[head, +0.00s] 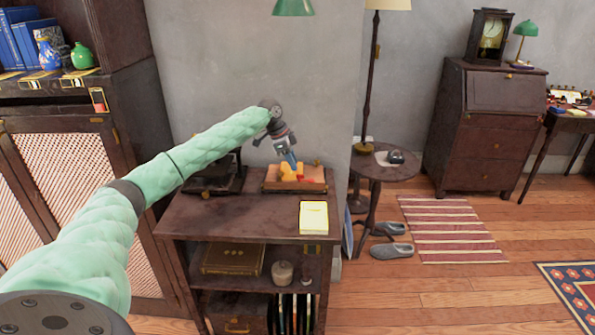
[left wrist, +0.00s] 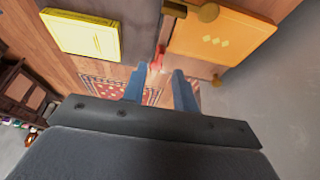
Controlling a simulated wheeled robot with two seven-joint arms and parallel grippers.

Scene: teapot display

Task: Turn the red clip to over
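The red clip (left wrist: 157,59) shows in the left wrist view as a small red piece beside an orange panel with pale diamonds (left wrist: 228,36). In the head view, small red (head: 304,179) and yellow (head: 289,172) parts sit on a wooden box (head: 281,185) on the cabinet top; I cannot tell the clip's exact shape there. My left gripper (head: 291,162) points down over this box. Its two blue fingers (left wrist: 160,80) are apart, with the red clip seen between and just beyond their tips. I cannot tell whether they touch it. My right gripper is not in view.
A yellow notepad (head: 313,218) lies on the cabinet top (head: 250,219), near its front right. A dark object (head: 215,180) stands left of the box. A round side table (head: 384,170) and a lamp pole (head: 369,90) stand to the right. The front cabinet top is mostly clear.

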